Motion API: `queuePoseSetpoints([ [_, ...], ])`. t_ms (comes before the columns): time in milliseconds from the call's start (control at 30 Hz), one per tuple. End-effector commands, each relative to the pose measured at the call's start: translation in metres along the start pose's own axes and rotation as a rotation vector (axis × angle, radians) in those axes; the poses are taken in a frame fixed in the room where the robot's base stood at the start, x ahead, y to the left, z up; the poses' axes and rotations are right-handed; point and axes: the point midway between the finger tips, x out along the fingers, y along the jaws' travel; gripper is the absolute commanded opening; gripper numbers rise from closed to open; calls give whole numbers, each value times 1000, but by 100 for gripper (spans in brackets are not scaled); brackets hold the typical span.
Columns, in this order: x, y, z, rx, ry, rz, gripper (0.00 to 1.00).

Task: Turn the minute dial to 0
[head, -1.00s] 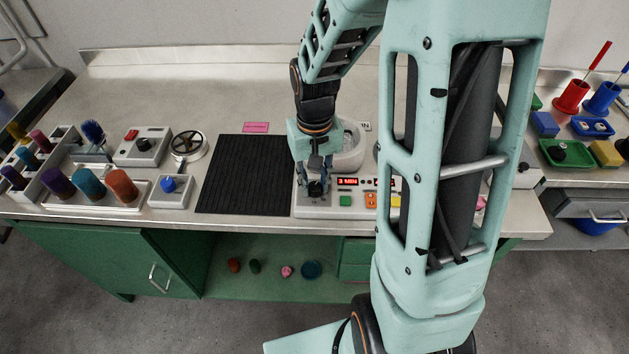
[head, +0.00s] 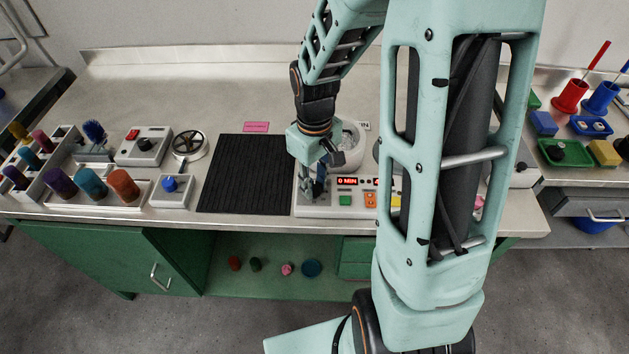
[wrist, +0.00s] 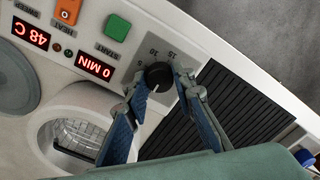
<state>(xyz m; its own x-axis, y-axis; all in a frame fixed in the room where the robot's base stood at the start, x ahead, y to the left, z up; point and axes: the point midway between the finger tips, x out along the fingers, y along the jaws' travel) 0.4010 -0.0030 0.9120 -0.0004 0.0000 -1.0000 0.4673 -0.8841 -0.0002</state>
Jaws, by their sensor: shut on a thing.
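The drying oven's white panel (head: 322,209) stands at the middle of the counter. Its minute display (head: 347,181) reads 0 MIN, and the same display in the wrist view (wrist: 95,67) reads 0 MIN too. The black minute dial (wrist: 158,76) sits on the panel beside printed marks, of which 5, 10 and 15 show. My gripper (wrist: 162,82) is shut on the dial, with one blue-padded finger on each side of it. In the head view my gripper (head: 313,190) is over the panel's left end and hides the dial.
A temperature display (wrist: 30,34) reads 48 C. Green start (wrist: 117,26) and orange heat (wrist: 68,11) buttons lie close to the dial. A black ribbed mat (head: 246,175) lies left of the oven. A control box with a blue knob (head: 170,186) stands farther left.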

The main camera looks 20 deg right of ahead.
Motion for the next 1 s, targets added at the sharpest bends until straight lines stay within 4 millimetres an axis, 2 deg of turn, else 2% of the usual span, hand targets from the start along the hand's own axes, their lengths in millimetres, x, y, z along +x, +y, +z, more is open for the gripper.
queuePoseSetpoints([
  [267,-1,0,-1,-3,2,1,0],
  [300,-1,0,-1,-3,2,1,24],
  [467,0,0,-1,-2,2,1,41],
  [767,-2,0,0,0,1,1,41],
  [867,-10,1,-1,0,3,2,41],
  [1000,-34,1,-2,1,6,5,41],
])
